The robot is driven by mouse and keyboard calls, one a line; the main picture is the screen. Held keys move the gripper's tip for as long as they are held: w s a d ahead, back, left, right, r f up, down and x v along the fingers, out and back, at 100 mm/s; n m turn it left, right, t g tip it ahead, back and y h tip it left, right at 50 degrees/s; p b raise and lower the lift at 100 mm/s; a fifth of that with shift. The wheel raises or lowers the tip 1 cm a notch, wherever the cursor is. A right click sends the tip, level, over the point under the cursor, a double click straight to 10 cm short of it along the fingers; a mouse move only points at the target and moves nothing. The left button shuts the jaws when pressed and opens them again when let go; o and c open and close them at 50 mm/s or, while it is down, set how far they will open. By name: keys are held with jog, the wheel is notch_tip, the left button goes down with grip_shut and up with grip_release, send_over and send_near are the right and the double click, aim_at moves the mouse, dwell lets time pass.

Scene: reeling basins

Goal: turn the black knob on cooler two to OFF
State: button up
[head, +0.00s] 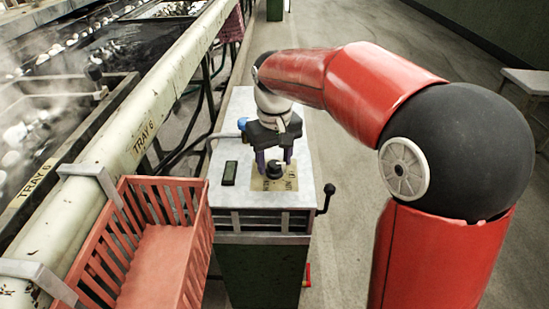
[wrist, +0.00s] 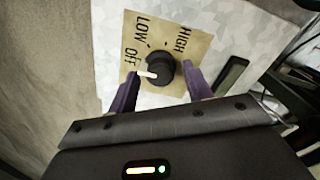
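The black knob (head: 274,170) sits on a tan label plate (head: 287,186) on the white top of a cooler unit (head: 240,106). In the wrist view the knob (wrist: 160,68) has a white pointer toward the left, close to and slightly below the OFF print (wrist: 131,58). LOW (wrist: 141,29) and HIGH (wrist: 183,39) are also printed on the plate. My gripper (head: 274,160) is above the plate, pointing down. Its purple fingers (wrist: 163,76) are open, one on each side of the knob, with gaps visible. No number of the cooler is readable.
A red slatted crate (head: 160,262) hangs left of the cooler, beside the TRAY 6 rail (head: 145,135). A blue fitting (head: 242,123) and a dark display (head: 230,172) are on the cooler top. A black crank handle (head: 327,197) sticks out right.

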aim_at(274, 163)
notch_tip(274, 163, up, 7)
jog(key=shift+r+p, duration=0.15)
jog(key=shift+p, duration=0.25)
jog(key=shift+r, duration=0.2)
jog(key=shift+s+d, duration=0.1)
